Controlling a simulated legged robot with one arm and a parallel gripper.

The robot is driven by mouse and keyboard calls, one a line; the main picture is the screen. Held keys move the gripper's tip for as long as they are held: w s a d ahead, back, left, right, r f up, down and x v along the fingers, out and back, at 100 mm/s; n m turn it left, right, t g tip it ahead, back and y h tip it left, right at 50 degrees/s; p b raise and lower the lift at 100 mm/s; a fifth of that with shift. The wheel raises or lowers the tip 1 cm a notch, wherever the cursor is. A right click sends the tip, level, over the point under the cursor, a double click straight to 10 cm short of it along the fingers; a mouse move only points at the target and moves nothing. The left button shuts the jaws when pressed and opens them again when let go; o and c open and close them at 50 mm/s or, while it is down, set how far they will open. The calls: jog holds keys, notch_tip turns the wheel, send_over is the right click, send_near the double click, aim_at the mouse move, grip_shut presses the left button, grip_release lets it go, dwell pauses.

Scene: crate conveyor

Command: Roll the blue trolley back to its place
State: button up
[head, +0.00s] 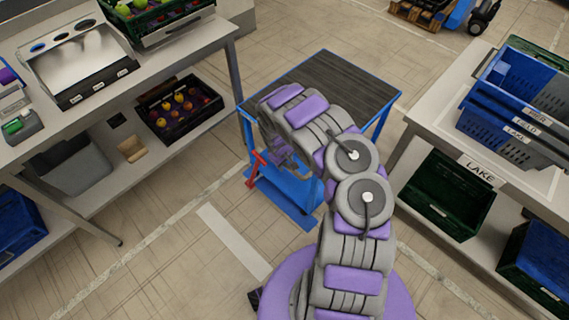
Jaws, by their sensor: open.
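The blue trolley (350,82) stands in the middle of the head view, between two benches. It has a dark, bare top, blue legs and a blue lower shelf. A red part (254,167) shows at its near left side, low by the leg. My arm reaches up over the trolley's near side and covers part of its top edge and lower shelf. My gripper (281,157) hangs at the near left edge, just right of the red part. It is open; my arm partly hides the fingers, and I cannot tell whether they touch the trolley.
The left bench (130,85) carries a steel box and a green crate of fruit (160,18). The right bench (440,112) holds blue crates (515,95) and a LAKE label (480,172). A white floor strip (233,242) lies left of my base. Open floor lies behind the trolley.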

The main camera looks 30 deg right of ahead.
jog(key=shift+c, duration=0.4)
grip_shut()
